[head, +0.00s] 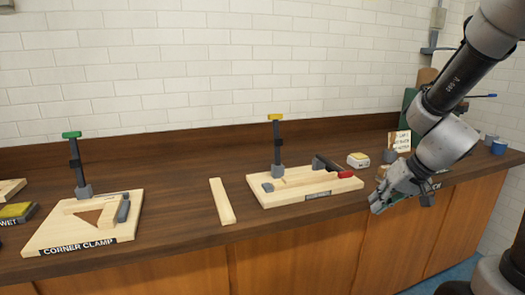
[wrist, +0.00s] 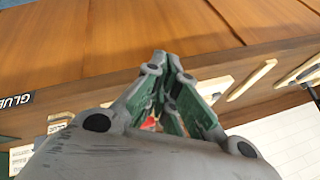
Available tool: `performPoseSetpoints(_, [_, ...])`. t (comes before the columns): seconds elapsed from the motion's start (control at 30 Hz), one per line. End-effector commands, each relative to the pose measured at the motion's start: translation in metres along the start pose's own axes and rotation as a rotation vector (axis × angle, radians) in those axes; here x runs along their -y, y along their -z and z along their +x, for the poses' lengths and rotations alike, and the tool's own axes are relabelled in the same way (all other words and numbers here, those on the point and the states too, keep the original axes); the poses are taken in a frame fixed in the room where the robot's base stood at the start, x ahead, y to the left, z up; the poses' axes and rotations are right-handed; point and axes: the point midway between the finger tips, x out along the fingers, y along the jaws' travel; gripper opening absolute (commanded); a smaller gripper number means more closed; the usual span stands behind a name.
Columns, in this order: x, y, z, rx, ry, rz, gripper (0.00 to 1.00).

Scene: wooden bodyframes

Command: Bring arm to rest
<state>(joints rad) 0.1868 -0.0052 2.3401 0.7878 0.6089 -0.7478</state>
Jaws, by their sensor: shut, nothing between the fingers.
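My gripper (head: 378,205) is in front of the right part of the counter in the head view, at about the height of its front edge. Its fingers are shut and hold nothing. In the wrist view the gripper (wrist: 163,65) reaches away from the camera with its green-padded fingers together, and the wooden counter front fills the background. My arm comes down from the upper right of the head view.
The wooden counter (head: 180,168) runs along a white brick wall. Open space lies before the counter.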

Motion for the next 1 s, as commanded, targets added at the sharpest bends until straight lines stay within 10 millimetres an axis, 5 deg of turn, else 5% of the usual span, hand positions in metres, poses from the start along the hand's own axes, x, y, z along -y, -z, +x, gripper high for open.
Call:
performPoseSetpoints(0.2, [0.002,-0.079,-0.082,0.192,-0.141,0.093,0.00])
performPoseSetpoints(0.43, [-0.012,-0.119,-0.160,0.150,-0.353,-0.019,0.00])
performPoseSetpoints(0.63, [-0.001,-0.119,-0.182,0.038,-0.356,-0.101,0.00])
performPoseSetpoints(1.0, [0.004,-0.118,-0.184,0.021,-0.349,-0.116,0.00])
